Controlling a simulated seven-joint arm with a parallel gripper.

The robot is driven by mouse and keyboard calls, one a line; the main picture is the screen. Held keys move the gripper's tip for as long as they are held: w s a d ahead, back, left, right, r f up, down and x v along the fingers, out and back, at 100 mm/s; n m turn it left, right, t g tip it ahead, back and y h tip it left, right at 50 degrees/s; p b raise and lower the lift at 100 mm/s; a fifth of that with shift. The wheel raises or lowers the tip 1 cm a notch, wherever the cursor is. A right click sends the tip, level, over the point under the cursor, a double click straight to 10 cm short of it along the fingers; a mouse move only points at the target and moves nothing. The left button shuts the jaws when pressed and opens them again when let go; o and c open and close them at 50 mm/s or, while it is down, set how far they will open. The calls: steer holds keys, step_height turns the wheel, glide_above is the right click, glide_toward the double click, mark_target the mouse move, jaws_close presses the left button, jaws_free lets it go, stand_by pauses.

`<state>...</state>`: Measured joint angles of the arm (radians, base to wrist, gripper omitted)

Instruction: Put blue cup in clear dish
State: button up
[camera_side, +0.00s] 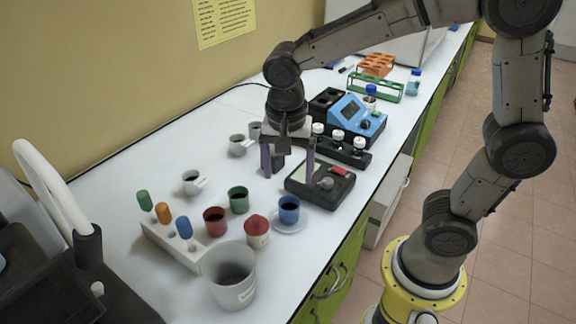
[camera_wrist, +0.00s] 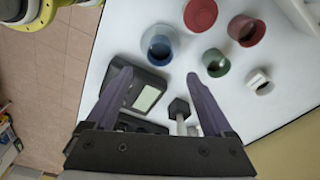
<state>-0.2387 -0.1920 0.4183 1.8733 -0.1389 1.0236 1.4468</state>
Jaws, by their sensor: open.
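The blue cup (camera_side: 289,207) stands upright near the bench's front edge, and it also shows in the wrist view (camera_wrist: 159,45). The clear dish (camera_side: 289,228) shows as a pale round rim around the cup's base; the cup appears to stand in it. My gripper (camera_side: 288,173) is open and empty, pointing down over the bench behind the cup. In the wrist view its two purple fingers (camera_wrist: 158,74) are apart, with nothing between them, and the cup lies beyond the tips. The dish's inside is hidden by the cup.
A large beaker (camera_side: 229,274) is in front. A dark scale (camera_side: 320,184) is close behind the cup, near my gripper.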

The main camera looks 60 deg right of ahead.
steer(key=s+d+r+n+t, duration=0.2)
steer(key=s+n, duration=0.4)
steer(key=s, duration=0.1)
steer(key=s+d+r+n+t+y, duration=0.1)
steer(key=s+d+r+n+t, duration=0.1)
steer(key=s+n, duration=0.4)
steer(key=shift+s+d+r+n+t, duration=0.4)
steer(key=shift+r+n+t, duration=0.1)
steer(key=shift+r, duration=0.35)
